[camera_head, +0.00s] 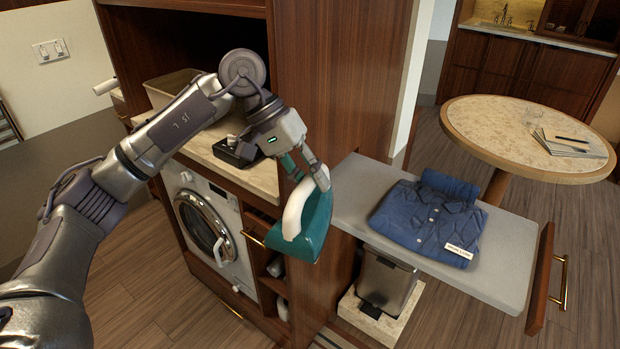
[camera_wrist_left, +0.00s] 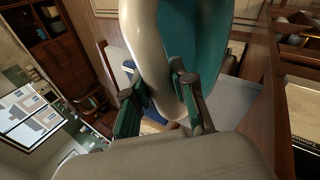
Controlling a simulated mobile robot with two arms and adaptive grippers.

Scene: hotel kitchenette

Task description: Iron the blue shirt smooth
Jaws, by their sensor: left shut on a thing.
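The blue shirt (camera_head: 428,222) lies folded on a grey pull-out ironing board (camera_head: 500,262), with creases showing and a small white label on its lower right part. My left gripper (camera_head: 312,176) is shut on the white handle of a teal iron (camera_head: 316,226). The iron is held in the air, tilted nose down, left of the board and apart from the shirt. The left wrist view shows the gripper fingers (camera_wrist_left: 165,108) around the white handle (camera_wrist_left: 160,60). A little of the blue shirt shows behind it. My right gripper is in neither view.
A washing machine (camera_head: 210,225) sits under a counter with a black iron stand or dock (camera_head: 236,152) and a beige bin (camera_head: 172,88). A metal bin (camera_head: 386,282) stands below the board. A round table (camera_head: 490,112) holds papers at the right.

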